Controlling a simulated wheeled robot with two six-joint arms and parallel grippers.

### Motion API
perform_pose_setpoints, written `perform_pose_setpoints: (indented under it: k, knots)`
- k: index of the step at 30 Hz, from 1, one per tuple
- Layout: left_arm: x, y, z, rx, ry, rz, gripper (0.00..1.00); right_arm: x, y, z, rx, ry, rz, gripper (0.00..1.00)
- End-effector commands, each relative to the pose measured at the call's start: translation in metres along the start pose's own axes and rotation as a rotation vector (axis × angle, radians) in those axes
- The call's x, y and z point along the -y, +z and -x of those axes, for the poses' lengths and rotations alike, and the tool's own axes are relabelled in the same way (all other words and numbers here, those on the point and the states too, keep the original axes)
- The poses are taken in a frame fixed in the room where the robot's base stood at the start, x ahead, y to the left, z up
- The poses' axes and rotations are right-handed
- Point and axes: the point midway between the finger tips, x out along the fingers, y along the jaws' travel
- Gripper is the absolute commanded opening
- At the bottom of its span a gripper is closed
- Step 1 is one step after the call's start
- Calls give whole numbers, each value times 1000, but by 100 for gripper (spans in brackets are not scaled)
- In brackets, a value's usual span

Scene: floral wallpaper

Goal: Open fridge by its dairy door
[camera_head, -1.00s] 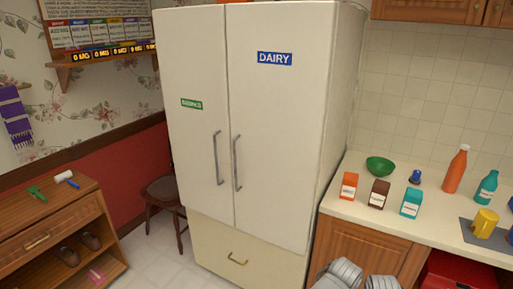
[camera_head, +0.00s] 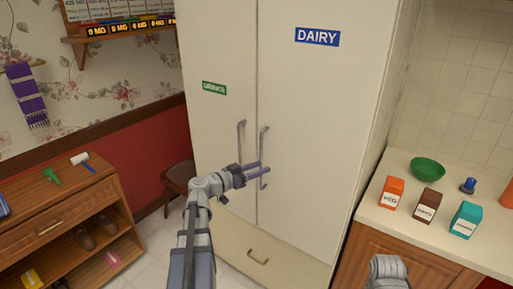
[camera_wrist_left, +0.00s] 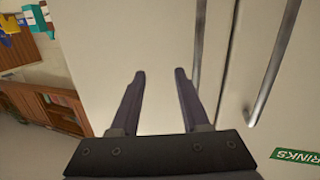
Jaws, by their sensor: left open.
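The white fridge has a dairy door (camera_head: 325,110) on the right, marked by a blue DAIRY label (camera_head: 317,37). Its vertical grey handle (camera_head: 263,143) stands beside the door seam, and the door is shut. My left gripper (camera_head: 265,169) is open at the lower part of this handle, its fingers pointing toward the door. In the left wrist view, the dairy handle (camera_wrist_left: 200,40) runs just right of the right finger, not visibly between the fingers. I cannot tell whether they touch.
The left fridge door (camera_head: 222,120) has a green label and its own handle (camera_head: 241,145). A drawer (camera_head: 270,255) is below. The counter (camera_head: 410,220) at right holds a green bowl (camera_head: 428,168) and several cartons. A wooden shoe cabinet (camera_head: 60,200) and chair (camera_head: 178,178) are left.

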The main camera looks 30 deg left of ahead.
Motion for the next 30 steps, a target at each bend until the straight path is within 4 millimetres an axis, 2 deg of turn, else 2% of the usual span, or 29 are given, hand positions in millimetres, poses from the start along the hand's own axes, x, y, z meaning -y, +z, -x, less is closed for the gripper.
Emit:
perform_pose_setpoints:
  k: [1, 4, 11, 24, 30]
  knots:
    - [17, -6, 10, -33, -37, -13, 46, 0, 0, -1, 0, 0, 0, 50]
    - [34, -14, 23, -74, -80, -34, 46, 0, 0, -1, 0, 0, 0, 50]
    - [40, -18, 24, -90, -94, -43, 46, 0, 0, -1, 0, 0, 0, 50]
    - [45, -23, -37, -88, -91, -41, 46, 0, 0, -1, 0, 0, 0, 50]
    - [46, -24, -50, -88, -92, -41, 46, 0, 0, -1, 0, 0, 0, 50]
